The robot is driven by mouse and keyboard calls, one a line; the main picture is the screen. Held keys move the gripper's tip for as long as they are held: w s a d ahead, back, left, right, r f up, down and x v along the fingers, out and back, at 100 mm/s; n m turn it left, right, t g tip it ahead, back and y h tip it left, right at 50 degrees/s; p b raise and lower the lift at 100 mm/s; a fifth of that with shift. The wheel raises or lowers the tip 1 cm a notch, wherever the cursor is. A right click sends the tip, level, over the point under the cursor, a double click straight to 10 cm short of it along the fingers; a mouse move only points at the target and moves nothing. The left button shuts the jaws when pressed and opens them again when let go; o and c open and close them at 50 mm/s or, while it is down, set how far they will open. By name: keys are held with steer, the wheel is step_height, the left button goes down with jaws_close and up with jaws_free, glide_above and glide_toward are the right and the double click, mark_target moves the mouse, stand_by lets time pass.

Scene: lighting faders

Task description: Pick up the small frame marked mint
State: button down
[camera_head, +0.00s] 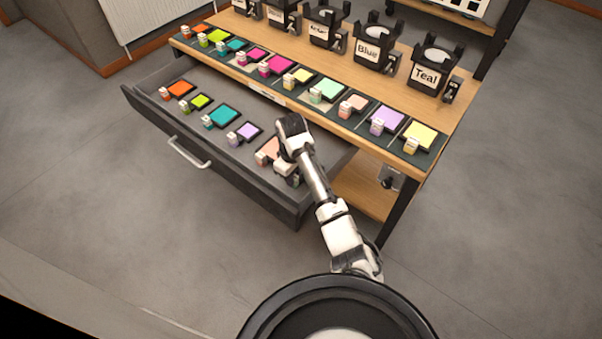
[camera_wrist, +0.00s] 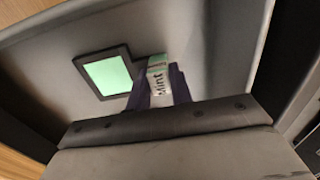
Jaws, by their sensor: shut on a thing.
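The small mint frame (camera_wrist: 107,72) has a black border and a pale green panel. It shows in the wrist view, over the grey drawer floor, with a white tab marked "Mint" (camera_wrist: 158,78) on its right side. My gripper (camera_wrist: 160,85) is shut on this tab, its dark fingers on either side. In the head view my gripper (camera_head: 294,178) is low at the right end of the open drawer, and my arm hides most of the mint frame. I cannot tell whether the frame touches the drawer floor.
The open drawer (camera_head: 170,125) also holds orange, lime, teal, purple and salmon (camera_head: 268,150) frames, the salmon one close left of my gripper.

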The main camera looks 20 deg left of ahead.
steer(key=shift+r, duration=0.1)
steer(key=shift+r, duration=0.7)
step_height(320, 180, up, 33)
steer(key=p, duration=0.7)
steer(key=shift+p, duration=0.4)
